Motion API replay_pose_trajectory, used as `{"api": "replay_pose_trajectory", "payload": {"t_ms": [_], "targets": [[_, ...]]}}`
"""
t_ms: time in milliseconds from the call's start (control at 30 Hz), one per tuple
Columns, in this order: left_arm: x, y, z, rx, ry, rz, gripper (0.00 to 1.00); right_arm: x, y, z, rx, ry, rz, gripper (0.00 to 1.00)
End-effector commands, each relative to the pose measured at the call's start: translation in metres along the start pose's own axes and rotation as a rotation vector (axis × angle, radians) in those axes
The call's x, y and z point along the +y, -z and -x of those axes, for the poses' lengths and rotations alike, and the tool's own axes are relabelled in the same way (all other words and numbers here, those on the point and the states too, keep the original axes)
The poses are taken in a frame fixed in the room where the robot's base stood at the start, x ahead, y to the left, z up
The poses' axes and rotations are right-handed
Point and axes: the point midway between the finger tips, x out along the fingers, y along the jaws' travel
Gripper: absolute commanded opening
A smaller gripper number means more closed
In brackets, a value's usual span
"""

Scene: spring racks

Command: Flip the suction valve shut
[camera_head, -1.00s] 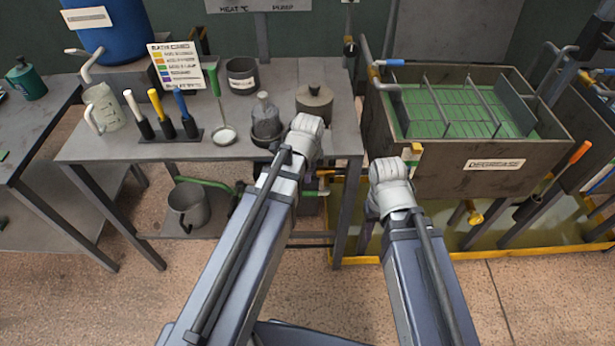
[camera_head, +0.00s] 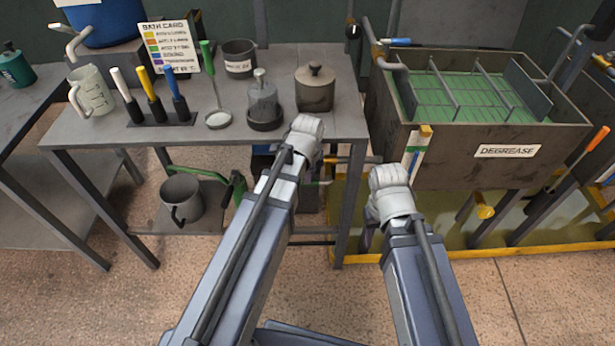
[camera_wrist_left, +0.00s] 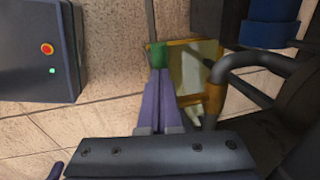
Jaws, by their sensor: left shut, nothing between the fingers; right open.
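I cannot make out the suction valve for certain. Under the bench a green pipe (camera_head: 205,172) runs to a dark green part (camera_head: 238,188), and a brass-coloured pipe end (camera_head: 347,160) shows right of my left wrist. My left arm covers the space between. In the left wrist view my left gripper (camera_wrist_left: 160,74) is shut and empty, its purple fingers pointing at a small green piece (camera_wrist_left: 158,54); I cannot tell whether they touch it. My right gripper (camera_head: 367,236) is open, mostly hidden by its own arm, low in front of the degrease tank.
The bench (camera_head: 75,125) holds a lidded pot (camera_head: 315,92), a glass bottle (camera_head: 263,98) and several tools in a rack. A grey mug (camera_head: 181,197) stands on the lower shelf. The degrease tank (camera_head: 450,160) stands right. In the left wrist view a bent grey pipe (camera_wrist_left: 245,62) stands close right.

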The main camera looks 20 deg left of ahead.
Motion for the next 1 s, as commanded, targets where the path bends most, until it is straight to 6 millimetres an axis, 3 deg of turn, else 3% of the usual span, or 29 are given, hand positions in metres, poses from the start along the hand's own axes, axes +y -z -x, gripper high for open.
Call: {"api": "replay_pose_trajectory", "payload": {"t_ms": [467, 767, 1000], "targets": [[0.004, -0.006, -0.013, 0.028, -0.004, 0.008, 0.0, -0.001, 0.001, -0.013, 0.0, 0.0, 0.0, 0.5], [0.007, -0.013, -0.035, 0.374, 0.0, 0.08, 0.0, -0.005, 0.003, -0.051, 0.0, 0.0, 0.0, 0.5], [0.011, -0.014, -0.055, 0.596, 0.0, 0.123, 0.0, -0.009, 0.005, -0.094, 0.0, 0.0, 0.0, 0.5]]}}
